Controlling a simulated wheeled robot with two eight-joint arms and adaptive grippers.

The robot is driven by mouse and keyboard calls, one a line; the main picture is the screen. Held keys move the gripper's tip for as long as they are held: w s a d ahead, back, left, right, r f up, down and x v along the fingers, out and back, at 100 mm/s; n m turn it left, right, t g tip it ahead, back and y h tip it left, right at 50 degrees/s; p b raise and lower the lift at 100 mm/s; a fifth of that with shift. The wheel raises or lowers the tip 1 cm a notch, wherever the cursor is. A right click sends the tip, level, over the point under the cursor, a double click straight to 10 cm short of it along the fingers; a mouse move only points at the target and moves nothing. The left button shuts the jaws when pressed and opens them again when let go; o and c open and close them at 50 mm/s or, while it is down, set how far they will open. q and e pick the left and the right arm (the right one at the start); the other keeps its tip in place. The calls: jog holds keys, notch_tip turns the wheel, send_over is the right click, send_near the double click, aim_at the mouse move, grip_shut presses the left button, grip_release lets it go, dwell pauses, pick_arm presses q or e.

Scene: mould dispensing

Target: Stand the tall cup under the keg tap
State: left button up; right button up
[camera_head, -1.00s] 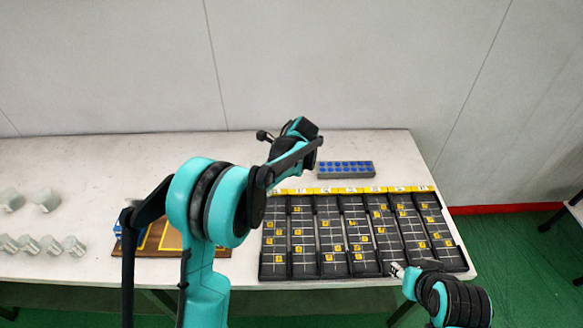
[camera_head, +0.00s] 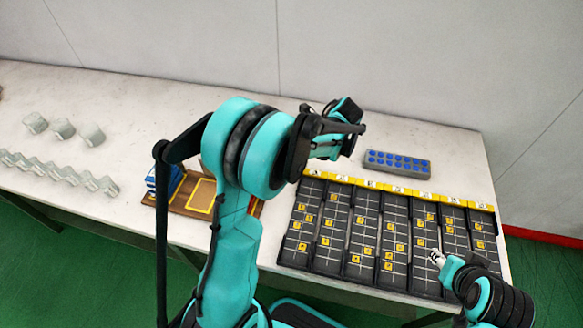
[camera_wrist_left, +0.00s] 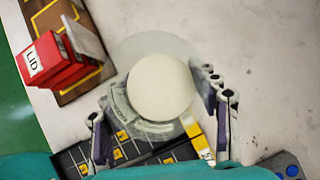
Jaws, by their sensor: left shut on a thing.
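In the left wrist view my left gripper (camera_wrist_left: 163,107) has its fingers on both sides of a round, pale thing, seen end-on, which I take to be the tall cup (camera_wrist_left: 160,87). It shows a cream disc inside a wider translucent grey ring, and the gripper is shut on it. In the head view my left arm's wrist stands above the back middle of the table and hides the fingers and the cup. No keg or tap is in view.
Black trays with yellow squares (camera_head: 390,235) fill the table's right part. A grey block with blue dots (camera_head: 398,164) lies behind them. Clear cups (camera_head: 62,129) stand farther left.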

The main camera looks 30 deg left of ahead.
pick_arm(q)
jog(key=shift+s+a+f+b, duration=0.35)
jog(key=shift+s+f+b, duration=0.15)
jog(key=shift+f, duration=0.55)
jog(key=shift+s+a+f+b, duration=0.35)
jog(key=shift+s+f, duration=0.3)
jog(key=shift+f, duration=0.45)
jog(key=shift+s+a+f+b, duration=0.35)
jog(key=shift+s+f+b, duration=0.15)
jog(key=shift+f, duration=0.55)
jog(key=shift+s, duration=0.1)
jog(key=shift+f, duration=0.2)
jog(key=o, duration=1.5)
jog(key=shift+o, duration=0.2)
jog(key=shift+r, duration=0.1)
